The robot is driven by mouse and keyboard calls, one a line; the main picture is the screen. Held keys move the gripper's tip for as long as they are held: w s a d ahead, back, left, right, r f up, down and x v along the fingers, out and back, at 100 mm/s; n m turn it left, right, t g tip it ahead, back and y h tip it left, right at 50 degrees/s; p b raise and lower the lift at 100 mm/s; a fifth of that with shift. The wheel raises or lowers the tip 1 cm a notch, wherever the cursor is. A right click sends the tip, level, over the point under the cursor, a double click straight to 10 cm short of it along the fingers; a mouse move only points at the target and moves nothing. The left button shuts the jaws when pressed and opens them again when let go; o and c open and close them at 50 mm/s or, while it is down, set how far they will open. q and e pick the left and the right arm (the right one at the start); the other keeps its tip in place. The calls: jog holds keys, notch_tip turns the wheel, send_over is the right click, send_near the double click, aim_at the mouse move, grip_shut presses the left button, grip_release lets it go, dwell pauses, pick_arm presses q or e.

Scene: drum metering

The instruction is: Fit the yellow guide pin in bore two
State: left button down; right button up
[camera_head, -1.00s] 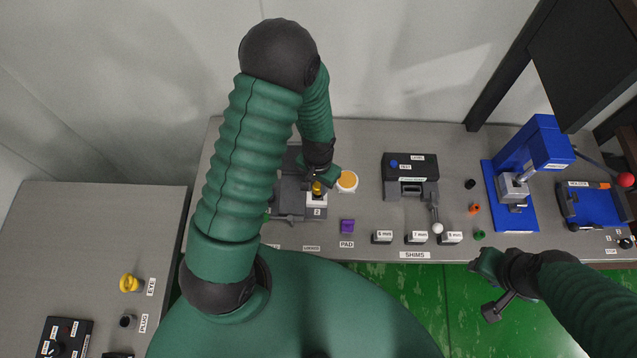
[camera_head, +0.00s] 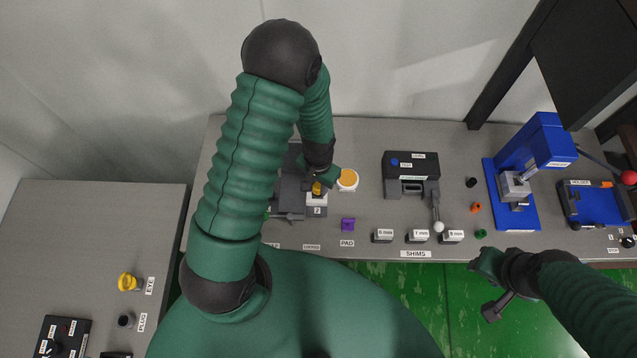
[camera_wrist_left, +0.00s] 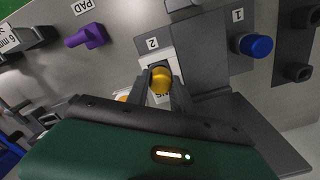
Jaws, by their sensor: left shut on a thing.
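The yellow guide pin (camera_head: 317,188) shows at the tip of my left gripper (camera_head: 319,184), over the white block beside the label 2. In the left wrist view my left gripper (camera_wrist_left: 161,88) is shut on the yellow pin (camera_wrist_left: 160,78), whose round top shows between the fingers. The plate marked 2 (camera_wrist_left: 153,43) lies right at the pin; the bore itself is hidden under pin and fingers, so I cannot tell how deep the pin sits.
A blue knob (camera_wrist_left: 256,46) stands by the label 1. Shim blocks (camera_head: 417,236), a black test unit (camera_head: 410,165) and a blue press (camera_head: 520,180) stand further right.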

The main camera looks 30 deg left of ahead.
aim_at(319, 185)
pick_arm(q)
jog(key=shift+f+b, duration=0.55)
jog(key=shift+f, duration=0.35)
jog(key=c, duration=1)
grip_release()
jog(key=shift+c, duration=0.2)
notch_tip(319, 185, up, 17)
jog(key=b, duration=0.1)
jog(key=shift+f, duration=0.1)
